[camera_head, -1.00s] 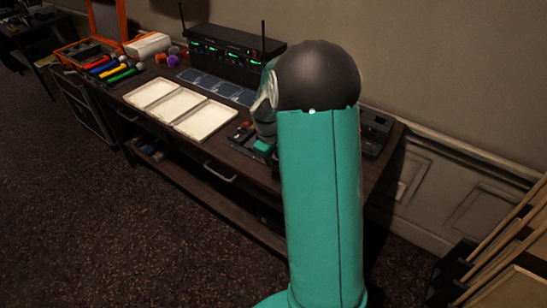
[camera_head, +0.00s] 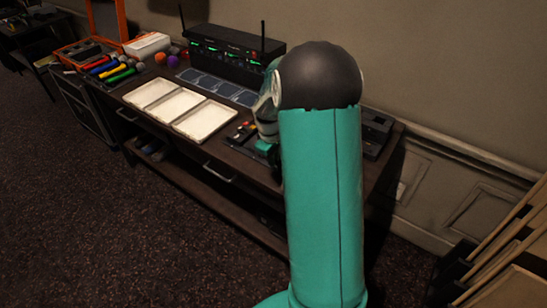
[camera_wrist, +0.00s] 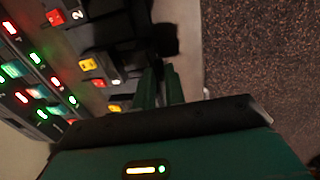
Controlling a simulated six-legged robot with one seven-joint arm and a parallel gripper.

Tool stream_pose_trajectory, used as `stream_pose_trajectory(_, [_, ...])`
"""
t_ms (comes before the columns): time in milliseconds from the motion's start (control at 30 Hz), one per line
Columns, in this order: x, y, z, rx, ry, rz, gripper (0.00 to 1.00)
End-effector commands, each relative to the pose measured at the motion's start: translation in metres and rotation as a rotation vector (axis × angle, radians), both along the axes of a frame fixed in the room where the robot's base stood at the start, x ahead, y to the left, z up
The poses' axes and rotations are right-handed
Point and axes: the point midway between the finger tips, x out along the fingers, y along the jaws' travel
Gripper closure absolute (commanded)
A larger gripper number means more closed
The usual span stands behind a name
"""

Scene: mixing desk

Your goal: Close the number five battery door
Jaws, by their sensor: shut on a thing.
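My gripper (camera_wrist: 160,88) shows in the wrist view as two dark green fingers close together. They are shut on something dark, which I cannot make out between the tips. In the head view my arm hides most of the gripper, which is low over the desk's right part near small red and yellow items (camera_head: 245,128).
The desk (camera_head: 215,152) holds three pale trays (camera_head: 178,108), a black receiver with green lights (camera_head: 230,55) and several coloured microphones (camera_head: 110,68). A dark device (camera_head: 374,130) is at the right end. Open carpet (camera_head: 100,220) lies in front.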

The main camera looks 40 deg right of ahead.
Motion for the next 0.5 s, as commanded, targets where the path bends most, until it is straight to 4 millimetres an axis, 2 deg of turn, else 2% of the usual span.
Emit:
stream_pose_trajectory(267, [0.002,-0.004,0.002,0.059,0.019,-0.001,1.0])
stream_pose_trajectory(500, [0.006,-0.017,0.004,0.207,0.069,-0.005,1.0])
